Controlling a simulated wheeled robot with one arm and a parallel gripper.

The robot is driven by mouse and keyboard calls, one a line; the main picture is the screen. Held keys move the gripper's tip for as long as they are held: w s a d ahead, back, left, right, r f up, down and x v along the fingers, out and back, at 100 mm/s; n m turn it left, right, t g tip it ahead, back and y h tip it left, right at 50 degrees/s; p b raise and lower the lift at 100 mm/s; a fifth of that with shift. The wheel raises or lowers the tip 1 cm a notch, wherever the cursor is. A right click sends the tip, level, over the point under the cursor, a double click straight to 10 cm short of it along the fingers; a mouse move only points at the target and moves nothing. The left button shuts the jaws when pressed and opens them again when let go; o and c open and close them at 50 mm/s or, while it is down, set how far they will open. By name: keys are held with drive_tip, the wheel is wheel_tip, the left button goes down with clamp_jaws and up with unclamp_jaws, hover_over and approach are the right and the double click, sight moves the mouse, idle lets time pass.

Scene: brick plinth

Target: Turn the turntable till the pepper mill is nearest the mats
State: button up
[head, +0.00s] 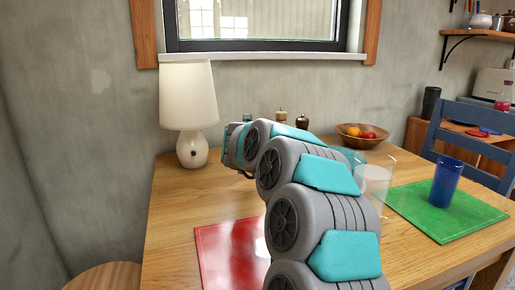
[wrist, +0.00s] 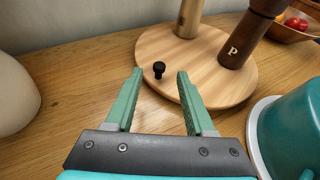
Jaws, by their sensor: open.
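In the wrist view a round wooden turntable (wrist: 210,75) lies on the table, with a black knob (wrist: 159,69) standing near its rim on the gripper's side. The pepper mill (wrist: 240,42), dark brown and marked P, stands on the turntable's right side. A lighter mill (wrist: 188,18) stands at its far side. In the head view the dark mill's top (head: 302,122) shows above my arm, which hides the turntable. The red mat (head: 228,250) and green mat (head: 445,212) lie nearer the camera. My gripper (wrist: 160,75) is open, its fingertips either side of the knob in the picture; contact is unclear.
A white lamp (head: 192,150) stands left of my arm's end. A teal vessel (wrist: 290,130) stands close right of my gripper. A fruit bowl (head: 350,138), a clear jug (head: 375,182) and a blue cup (head: 446,183) on the green mat are to the right.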

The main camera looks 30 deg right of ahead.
drive_tip(key=shift+x, duration=1.55)
clamp_jaws()
idle(0.4)
